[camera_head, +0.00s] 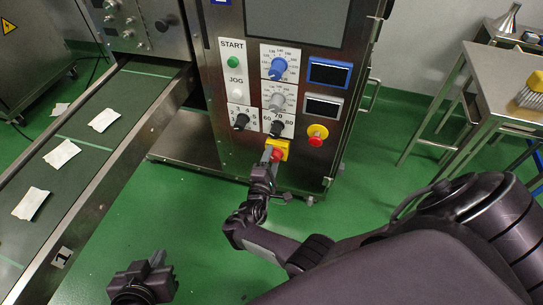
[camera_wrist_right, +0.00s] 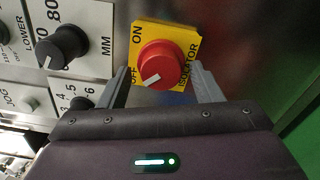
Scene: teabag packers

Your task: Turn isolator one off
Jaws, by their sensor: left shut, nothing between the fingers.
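The red isolator knob (camera_wrist_right: 163,62) sits on a yellow plate (camera_wrist_right: 190,35) marked ON, OFF and ISOLATOR. Its white mark points to the lower left in the right wrist view, toward the OFF lettering. In the head view the knob (camera_head: 277,155) is low on the machine's front panel, partly hidden by my gripper. My right gripper (camera_wrist_right: 163,85) is open, with one finger on each side of the knob and a gap showing on both sides; it also shows in the head view (camera_head: 268,163). My left gripper (camera_head: 155,260) is shut and empty, low over the floor.
Black dials (camera_head: 241,121), a blue dial (camera_head: 278,68) and a red emergency button (camera_head: 317,135) are on the same panel. A conveyor (camera_head: 103,155) with several white packets runs along the left. A metal table (camera_head: 508,75) stands at right. Green floor lies open between.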

